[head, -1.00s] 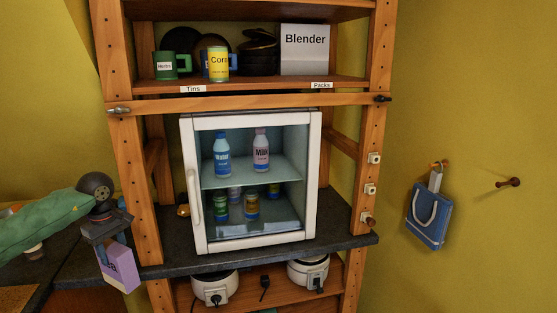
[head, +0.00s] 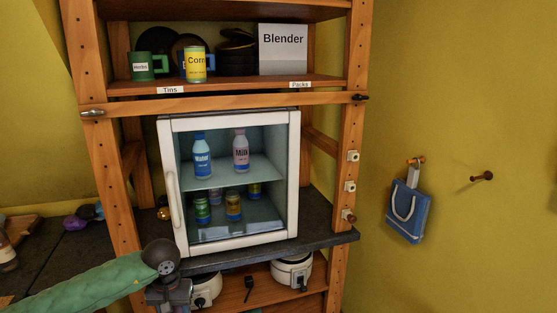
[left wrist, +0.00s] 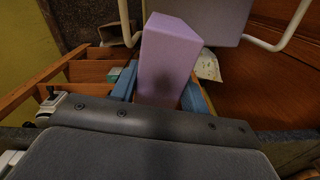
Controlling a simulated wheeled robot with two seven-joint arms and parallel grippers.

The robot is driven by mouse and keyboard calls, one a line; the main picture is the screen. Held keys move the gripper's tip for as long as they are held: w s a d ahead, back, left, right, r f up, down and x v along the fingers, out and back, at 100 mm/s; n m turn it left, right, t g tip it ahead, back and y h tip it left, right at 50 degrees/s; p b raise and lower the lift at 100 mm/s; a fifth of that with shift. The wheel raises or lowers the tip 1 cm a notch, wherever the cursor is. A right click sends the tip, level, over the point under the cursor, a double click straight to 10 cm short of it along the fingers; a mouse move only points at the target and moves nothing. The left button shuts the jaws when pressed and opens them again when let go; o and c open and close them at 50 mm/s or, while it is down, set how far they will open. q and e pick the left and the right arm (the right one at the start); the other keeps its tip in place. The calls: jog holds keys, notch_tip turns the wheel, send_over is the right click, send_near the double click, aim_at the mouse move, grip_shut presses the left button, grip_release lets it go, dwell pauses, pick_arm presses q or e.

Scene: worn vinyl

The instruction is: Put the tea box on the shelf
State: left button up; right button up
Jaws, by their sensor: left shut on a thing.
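The tea box (left wrist: 168,55) is a lilac carton. In the left wrist view it stands between the two blue fingers of my left gripper (left wrist: 163,92), which is shut on it. In the head view my left gripper (head: 170,296) is low, in front of the rack and below the fridge's front; the box is not visible there. The upper shelf (head: 232,86) carries a "Tins" label (head: 170,90) on the left and a "Packs" label (head: 300,85) on the right. My right gripper is not in view.
A green mug (head: 143,67), a yellow Corn tin (head: 195,65), dark pans (head: 236,50) and a Blender box (head: 283,50) fill much of the shelf. A wooden bar (head: 230,105) crosses just below it. A white glass-front fridge (head: 168,150) stands on the dark counter (head: 325,238).

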pick_arm(q)
jog(key=s+d+f+m, duration=0.1)
jog(key=s+d+f, duration=0.1)
jog(key=d, duration=0.5)
jog(key=shift+s+f, duration=0.3)
jog(key=shift+f, duration=0.25)
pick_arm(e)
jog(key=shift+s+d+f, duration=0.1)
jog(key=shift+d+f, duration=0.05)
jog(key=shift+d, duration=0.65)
